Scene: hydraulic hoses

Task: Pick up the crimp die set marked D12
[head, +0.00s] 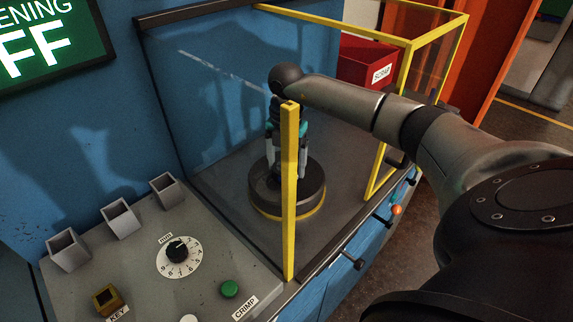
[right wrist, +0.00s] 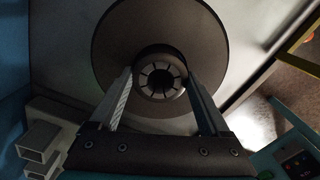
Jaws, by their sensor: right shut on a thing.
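My right gripper (head: 286,158) reaches down over the round dark crimper head (head: 262,196) behind the yellow-framed guard; a yellow post partly covers it. In the right wrist view my right gripper (right wrist: 159,76) has a finger on each side of a segmented ring, a crimp die set (right wrist: 147,80), and is shut on it. The ring sits at the middle of the crimper's dark disc (right wrist: 110,45); I cannot tell whether it is lifted clear. No D12 marking is legible. My left gripper is not in view.
A grey control panel (head: 135,270) with a dial (head: 179,252), a green crimp button (head: 229,289) and square grey tubes (head: 120,219) lies at the left. The yellow guard frame (head: 290,230) stands close around my right arm. A red scrap bin (head: 362,62) is behind.

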